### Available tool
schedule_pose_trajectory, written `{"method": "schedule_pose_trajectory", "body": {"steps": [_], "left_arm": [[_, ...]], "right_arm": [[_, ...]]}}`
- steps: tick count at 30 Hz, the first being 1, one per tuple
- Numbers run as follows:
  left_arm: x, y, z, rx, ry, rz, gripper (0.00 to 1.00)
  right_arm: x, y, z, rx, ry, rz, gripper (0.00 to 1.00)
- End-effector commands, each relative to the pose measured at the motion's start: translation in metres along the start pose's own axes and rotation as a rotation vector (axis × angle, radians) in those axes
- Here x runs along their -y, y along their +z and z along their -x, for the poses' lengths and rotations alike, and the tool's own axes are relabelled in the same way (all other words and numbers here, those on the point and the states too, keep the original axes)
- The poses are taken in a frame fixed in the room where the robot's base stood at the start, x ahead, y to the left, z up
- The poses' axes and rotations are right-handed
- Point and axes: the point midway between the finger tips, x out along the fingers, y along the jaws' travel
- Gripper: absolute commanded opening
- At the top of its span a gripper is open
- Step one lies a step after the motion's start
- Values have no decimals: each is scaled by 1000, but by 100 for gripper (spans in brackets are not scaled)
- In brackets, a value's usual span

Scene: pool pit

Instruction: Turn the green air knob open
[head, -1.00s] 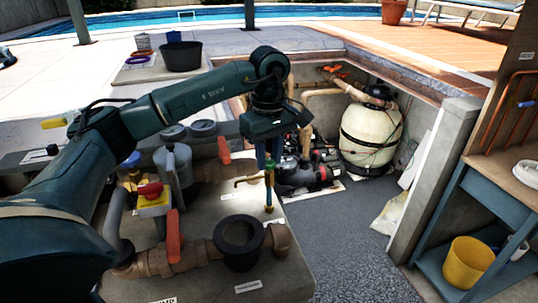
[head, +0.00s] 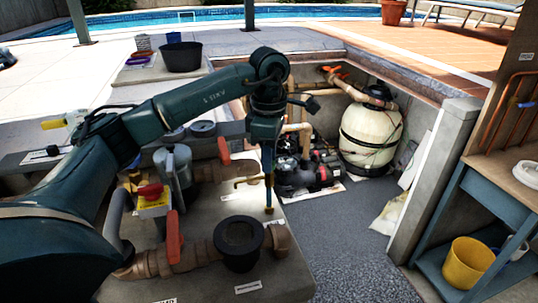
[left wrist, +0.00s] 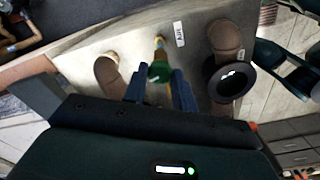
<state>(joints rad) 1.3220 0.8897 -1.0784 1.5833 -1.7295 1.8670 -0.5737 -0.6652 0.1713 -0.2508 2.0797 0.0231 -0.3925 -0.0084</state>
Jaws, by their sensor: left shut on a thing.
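The green air knob (left wrist: 159,72) sits on top of a thin brass pipe in the left wrist view, between the two blue fingers of my left gripper (left wrist: 160,88). The fingers are shut on it. In the head view my left gripper (head: 267,160) points down over the thin upright pipe (head: 268,195), and the knob is hidden behind the fingers there. A small brass spout (head: 249,181) sticks out left of the pipe.
A black round cup-like fitting (head: 240,243) on brown pipe stands just in front. Orange-red valve handles (head: 174,237) and a yellow box with a red knob (head: 152,200) are to the left. A pump (head: 308,175) and a cream filter tank (head: 371,138) stand behind.

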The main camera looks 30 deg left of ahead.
Motion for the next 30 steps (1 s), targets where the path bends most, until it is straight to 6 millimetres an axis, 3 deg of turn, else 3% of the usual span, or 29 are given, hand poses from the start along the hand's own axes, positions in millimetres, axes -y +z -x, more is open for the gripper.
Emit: {"method": "schedule_pose_trajectory", "body": {"steps": [18, 19, 27, 30], "left_arm": [[-1, -1, 2, 0, 5, 48, 4], [-1, -1, 2, 0, 5, 48, 28], [-1, 0, 1, 0, 2, 45, 49], [0, 0, 1, 0, 1, 45, 49]], "right_arm": [[0, 3, 1, 7, 1, -1, 36], [0, 3, 1, 7, 1, -1, 36], [0, 3, 1, 7, 1, -1, 36], [0, 3, 1, 7, 1, -1, 36]]}}
